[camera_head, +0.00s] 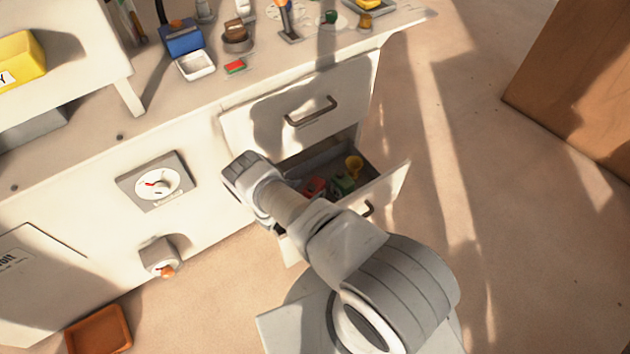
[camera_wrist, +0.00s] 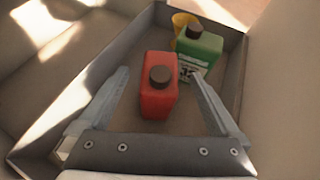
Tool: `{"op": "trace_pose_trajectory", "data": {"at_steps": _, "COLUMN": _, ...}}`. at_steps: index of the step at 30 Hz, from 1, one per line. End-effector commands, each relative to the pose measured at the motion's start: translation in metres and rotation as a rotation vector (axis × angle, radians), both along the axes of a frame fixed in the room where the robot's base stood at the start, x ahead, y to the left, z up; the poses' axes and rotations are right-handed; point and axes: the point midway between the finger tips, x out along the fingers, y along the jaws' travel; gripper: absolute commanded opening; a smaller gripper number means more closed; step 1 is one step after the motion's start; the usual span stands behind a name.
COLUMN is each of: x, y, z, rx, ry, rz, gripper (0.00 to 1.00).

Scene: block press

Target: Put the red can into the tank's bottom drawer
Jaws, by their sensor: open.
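The bottom drawer (camera_head: 388,190) of the white cabinet is pulled open. In the wrist view its grey inside and wall (camera_wrist: 232,95) surround the cans. The red can (camera_wrist: 159,95), with a dark round cap, stands upright inside it; in the head view it shows partly beside my arm (camera_head: 314,187). My gripper (camera_wrist: 160,77) is open over the drawer, one finger on each side of the red can, with visible gaps. The right fingertip is close to the green can. In the head view my gripper's fingers are hidden behind my arm.
A green can (camera_wrist: 202,52) and a yellow cup (camera_wrist: 184,24) stand behind the red can in the drawer. The closed upper drawer (camera_head: 300,105) is just above. An orange tray (camera_head: 99,330) lies on the floor. Open floor lies to the right.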

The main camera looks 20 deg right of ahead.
Motion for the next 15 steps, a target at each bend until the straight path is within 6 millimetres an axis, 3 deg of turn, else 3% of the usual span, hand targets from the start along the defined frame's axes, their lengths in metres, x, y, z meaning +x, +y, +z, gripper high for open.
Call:
{"op": "trace_pose_trajectory", "data": {"at_steps": 6, "x": -0.017, "y": 0.025, "z": 0.017, "rx": 0.001, "ry": 0.001, "rz": 0.001, "gripper": 0.99}}
{"op": "trace_pose_trajectory", "data": {"at_steps": 15, "x": -0.021, "y": 0.031, "z": 0.020, "rx": 0.001, "ry": -0.001, "rz": -0.002, "gripper": 0.99}}
